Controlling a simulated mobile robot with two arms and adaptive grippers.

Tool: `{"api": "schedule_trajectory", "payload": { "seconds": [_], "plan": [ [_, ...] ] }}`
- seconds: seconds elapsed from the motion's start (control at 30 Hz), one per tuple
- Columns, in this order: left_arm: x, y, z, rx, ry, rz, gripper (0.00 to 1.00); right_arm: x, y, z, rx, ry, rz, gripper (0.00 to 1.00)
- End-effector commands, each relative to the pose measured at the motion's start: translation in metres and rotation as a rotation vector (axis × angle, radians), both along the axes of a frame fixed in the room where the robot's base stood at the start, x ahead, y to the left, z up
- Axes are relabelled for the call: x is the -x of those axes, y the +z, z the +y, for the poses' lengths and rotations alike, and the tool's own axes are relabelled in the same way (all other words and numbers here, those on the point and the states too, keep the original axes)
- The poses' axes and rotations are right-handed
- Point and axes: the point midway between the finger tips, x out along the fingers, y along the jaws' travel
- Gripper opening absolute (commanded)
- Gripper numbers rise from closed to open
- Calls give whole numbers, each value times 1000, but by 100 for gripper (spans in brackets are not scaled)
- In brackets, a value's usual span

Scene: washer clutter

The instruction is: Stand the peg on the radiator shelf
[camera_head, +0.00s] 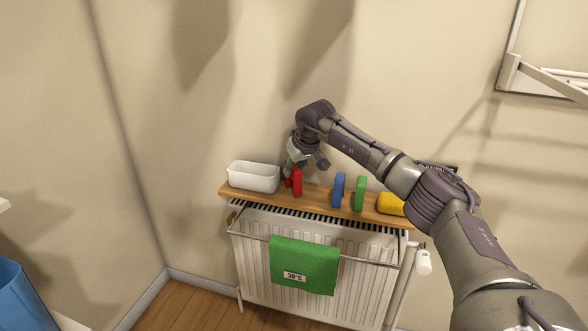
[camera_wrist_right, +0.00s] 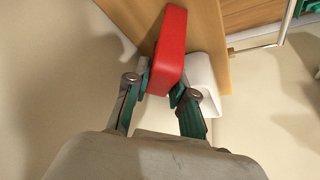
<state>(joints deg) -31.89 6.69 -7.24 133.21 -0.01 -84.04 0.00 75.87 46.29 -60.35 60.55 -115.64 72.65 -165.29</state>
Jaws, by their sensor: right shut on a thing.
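My right gripper (camera_head: 291,170) is at the left part of the wooden radiator shelf (camera_head: 318,199), shut on the red peg (camera_head: 297,180). In the right wrist view the red peg (camera_wrist_right: 171,45) is between the fingertips (camera_wrist_right: 161,88), with its long face showing. The peg looks upright, and its lower end is at the shelf top; I cannot tell whether it touches the wood. A blue peg (camera_head: 338,190) and a green peg (camera_head: 360,194) stand on the shelf to its right. My left gripper is not in view.
A white tub (camera_head: 253,178) stands close to the left of the red peg. A yellow block (camera_head: 390,204) lies at the right end, by my right arm. A green cloth (camera_head: 303,265) hangs on the radiator's rail. Shelf room is clear between the red and blue pegs.

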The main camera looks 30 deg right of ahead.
Motion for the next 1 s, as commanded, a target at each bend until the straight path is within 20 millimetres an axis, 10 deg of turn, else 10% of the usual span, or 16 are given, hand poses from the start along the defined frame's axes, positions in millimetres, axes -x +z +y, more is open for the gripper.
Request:
{"api": "schedule_trajectory", "payload": {
  "seconds": [0.13, 0.17, 0.3, 0.67, 1.0],
  "plan": [
    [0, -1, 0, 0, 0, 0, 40, 0, -3, 0, 1, 0, 1, 5],
    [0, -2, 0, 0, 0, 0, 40, 0, -3, 0, 0, 0, 0, 27],
    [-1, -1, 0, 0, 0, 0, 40, 0, -3, 0, 0, 0, 0, 49],
    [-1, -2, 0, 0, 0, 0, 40, 0, 2, 0, 0, 0, -1, 49],
    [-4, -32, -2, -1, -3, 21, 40, 32, 58, 2, 2, 1, -3, 49]
  ]
}}
